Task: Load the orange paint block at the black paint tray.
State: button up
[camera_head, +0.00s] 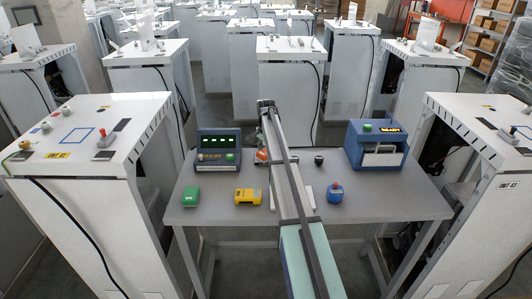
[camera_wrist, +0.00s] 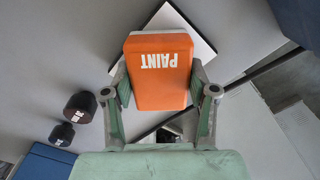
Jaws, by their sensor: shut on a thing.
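The orange paint block (camera_wrist: 160,75), marked PAINT, is between the two fingers of my gripper (camera_wrist: 160,98) in the wrist view. The gripper is shut on it. In the head view a part of the orange block (camera_head: 262,155) shows left of my arm, which hides the rest. Behind the block in the wrist view is a flat, white-faced square with a dark edge (camera_wrist: 196,28), perhaps the black paint tray. The block covers most of it. I cannot tell whether the block touches it.
A panel with green lights (camera_head: 219,146) and a blue READY unit (camera_head: 377,145) stand at the back.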

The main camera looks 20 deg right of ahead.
dwell(0.5)
jog(key=shift+r+p, duration=1.5)
jog(key=shift+r, duration=2)
